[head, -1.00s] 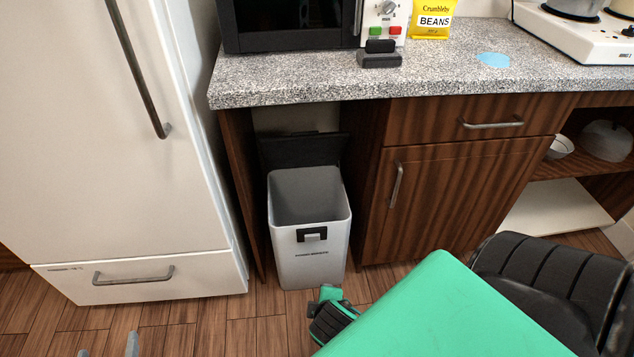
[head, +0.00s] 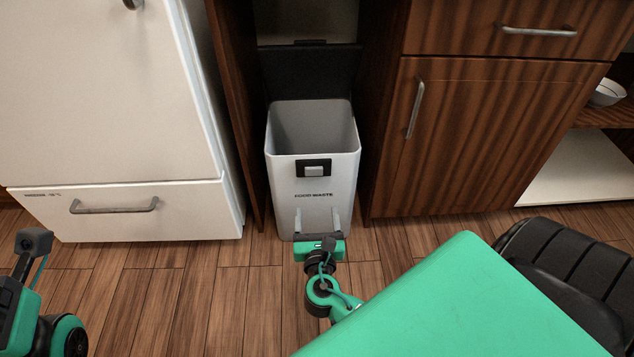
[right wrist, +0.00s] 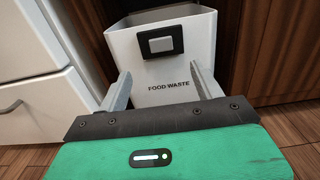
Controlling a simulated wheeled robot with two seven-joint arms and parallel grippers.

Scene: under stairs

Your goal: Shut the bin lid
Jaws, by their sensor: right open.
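The white food waste bin (head: 313,178) stands on the floor in the gap under the counter, between the fridge and the cabinet. Its dark lid (head: 310,72) is open, standing upright behind the bin's mouth. A black latch piece with a grey button (head: 314,171) is on the front near the rim. My right gripper (head: 317,222) is open and empty, in front of the bin's lower front. In the right wrist view its two fingers (right wrist: 160,90) stand apart, with the bin's front (right wrist: 165,75) ahead of them. My left arm shows at the lower left; its fingers are out of view.
The white fridge (head: 110,110) with a lower drawer is left of the bin. A wooden cabinet (head: 480,135) with a door and drawer is on the right. Side panels close in on the bin. The wooden floor (head: 220,300) in front is clear. A bowl (head: 608,93) sits on a shelf at right.

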